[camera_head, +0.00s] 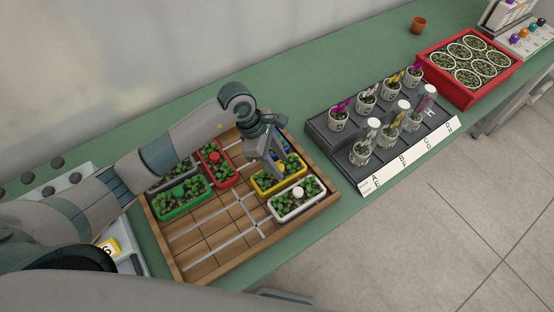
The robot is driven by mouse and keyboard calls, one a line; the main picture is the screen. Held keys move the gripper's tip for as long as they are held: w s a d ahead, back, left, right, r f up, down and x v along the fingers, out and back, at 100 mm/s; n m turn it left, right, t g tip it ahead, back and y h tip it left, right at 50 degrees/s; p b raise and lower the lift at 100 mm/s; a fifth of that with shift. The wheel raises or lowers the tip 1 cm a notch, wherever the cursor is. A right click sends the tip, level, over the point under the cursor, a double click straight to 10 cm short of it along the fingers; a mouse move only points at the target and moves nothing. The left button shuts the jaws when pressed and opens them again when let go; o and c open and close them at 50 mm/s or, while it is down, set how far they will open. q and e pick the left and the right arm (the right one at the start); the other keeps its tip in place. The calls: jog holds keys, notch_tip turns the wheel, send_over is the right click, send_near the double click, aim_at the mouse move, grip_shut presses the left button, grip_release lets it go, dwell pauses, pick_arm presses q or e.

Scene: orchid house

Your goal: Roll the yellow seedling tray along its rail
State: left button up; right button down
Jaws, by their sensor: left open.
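The yellow seedling tray (277,186) holds green seedlings and stands at the right side of a wooden frame (208,268) with pale rails on its floor. My left gripper (273,167) comes in from the left and points down over the yellow tray. It is open, with its fingers at the tray's middle. I cannot tell whether they touch it. The gripper hides part of the yellow tray and of the blue tray (289,146) behind it. My right gripper is out of view.
A white tray (298,214) sits just in front of the yellow one. A red tray (226,184) and a green tray (184,212) stand to the left. The frame's front-left floor is clear. A dark rack (318,140) with potted plants stands to the right.

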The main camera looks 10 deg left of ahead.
pick_arm(q)
jog(key=shift+b+v, duration=0.35)
jog(key=shift+v, duration=0.45)
jog(key=b+v, duration=0.5)
jog(key=v, duration=1)
jog(key=shift+r, duration=0.4)
